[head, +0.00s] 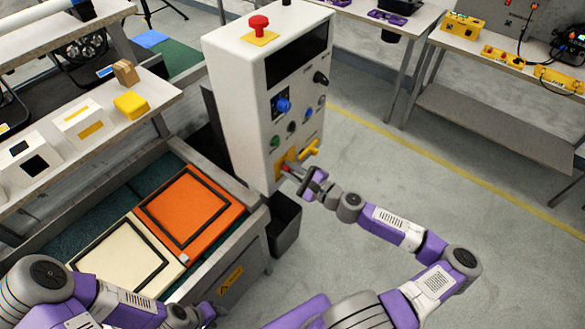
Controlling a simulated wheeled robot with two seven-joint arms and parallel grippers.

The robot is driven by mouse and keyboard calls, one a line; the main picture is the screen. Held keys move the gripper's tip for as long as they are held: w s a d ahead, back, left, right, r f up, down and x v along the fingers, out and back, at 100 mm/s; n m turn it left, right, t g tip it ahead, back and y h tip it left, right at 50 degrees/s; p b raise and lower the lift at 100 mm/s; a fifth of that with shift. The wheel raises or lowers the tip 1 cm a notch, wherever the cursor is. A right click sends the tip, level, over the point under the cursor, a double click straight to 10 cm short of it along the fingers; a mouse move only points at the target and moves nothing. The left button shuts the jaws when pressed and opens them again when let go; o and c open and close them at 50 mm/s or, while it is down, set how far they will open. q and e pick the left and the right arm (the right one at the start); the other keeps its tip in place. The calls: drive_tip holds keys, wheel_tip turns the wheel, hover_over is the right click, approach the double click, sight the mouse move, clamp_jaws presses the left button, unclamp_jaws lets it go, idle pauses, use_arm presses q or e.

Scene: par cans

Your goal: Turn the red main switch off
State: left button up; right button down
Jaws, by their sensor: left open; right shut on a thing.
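The red main switch (285,168) sits on a yellow plate low on the front of the white control cabinet (232,90). Only a small part of its red handle shows, as my gripper covers the rest. My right gripper (293,173) reaches in from the right and is shut on the red switch handle. The handle's exact angle cannot be told at this size.
A yellow handle (310,149) juts out just above and right of my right gripper. Knobs and a dark screen (297,48) are higher up; a red mushroom button (259,24) is on top. An orange panel (190,212) lies to the left. Floor to the right is clear.

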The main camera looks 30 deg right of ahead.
drive_tip(key=n, duration=0.1)
drive_tip(key=n+b, duration=0.1)
drive_tip(key=n, duration=0.1)
drive_tip(key=f+n, duration=0.1)
drive_tip(key=shift+s+a+n, duration=0.1)
drive_tip(key=shift+a+n, duration=0.2)
drive_tip(key=n+b, duration=0.1)
drive_tip(key=n, duration=0.1)
drive_tip(key=f+n+b, duration=0.1)
drive_tip(key=n, duration=0.1)
drive_tip(key=shift+n, duration=0.4)
drive_tip(key=c, duration=1)
unclamp_jaws()
drive_tip(key=shift+c, duration=0.2)
drive_tip(key=shift+s, duration=0.1)
drive_tip(key=v, duration=0.7)
drive_tip(key=shift+s+p, duration=0.2)
drive_tip(key=shift+p, duration=0.1)
